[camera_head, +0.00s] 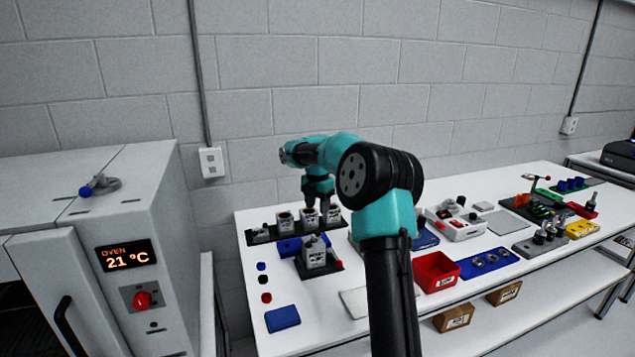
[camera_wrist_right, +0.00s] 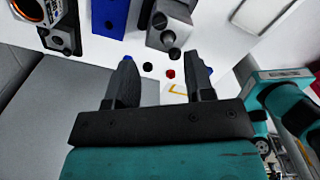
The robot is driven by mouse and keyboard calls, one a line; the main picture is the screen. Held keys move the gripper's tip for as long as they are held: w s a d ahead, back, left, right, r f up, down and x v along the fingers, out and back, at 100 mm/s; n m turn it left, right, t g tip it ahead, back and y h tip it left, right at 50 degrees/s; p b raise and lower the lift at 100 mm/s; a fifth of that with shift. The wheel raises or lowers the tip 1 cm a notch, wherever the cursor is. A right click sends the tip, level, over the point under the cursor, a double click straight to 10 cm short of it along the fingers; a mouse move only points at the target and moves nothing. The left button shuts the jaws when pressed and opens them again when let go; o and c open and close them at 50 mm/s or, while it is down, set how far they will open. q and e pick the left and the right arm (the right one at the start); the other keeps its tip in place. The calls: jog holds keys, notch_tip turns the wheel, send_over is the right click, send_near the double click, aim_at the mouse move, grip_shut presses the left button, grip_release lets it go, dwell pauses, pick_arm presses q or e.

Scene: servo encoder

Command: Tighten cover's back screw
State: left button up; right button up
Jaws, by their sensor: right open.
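Several grey servo units with printed labels stand in a row at the back left of the bench; one of them (camera_head: 284,221) shows left of my right gripper. Another grey unit (camera_head: 315,254) stands upright on a black fixture (camera_head: 333,266) in front of the row. My right gripper (camera_head: 318,196) points down over the back row, its fingers apart. In the right wrist view the gripper (camera_wrist_right: 161,70) is open, with nothing between the fingers. A grey block with round dark parts (camera_wrist_right: 168,32) lies beyond the fingertips. I cannot make out the cover's back screw. My left gripper is not in view.
Small blue, black and red round pieces (camera_head: 263,280) lie left of the fixture, near a blue block (camera_head: 282,318). A red bin (camera_head: 436,271) and a blue holder (camera_head: 487,263) stand to the right. An oven (camera_head: 125,258) is at the left.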

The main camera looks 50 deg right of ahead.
notch_tip(320, 180, up, 8)
jog(key=shift+r, duration=0.15)
dwell(0.4)
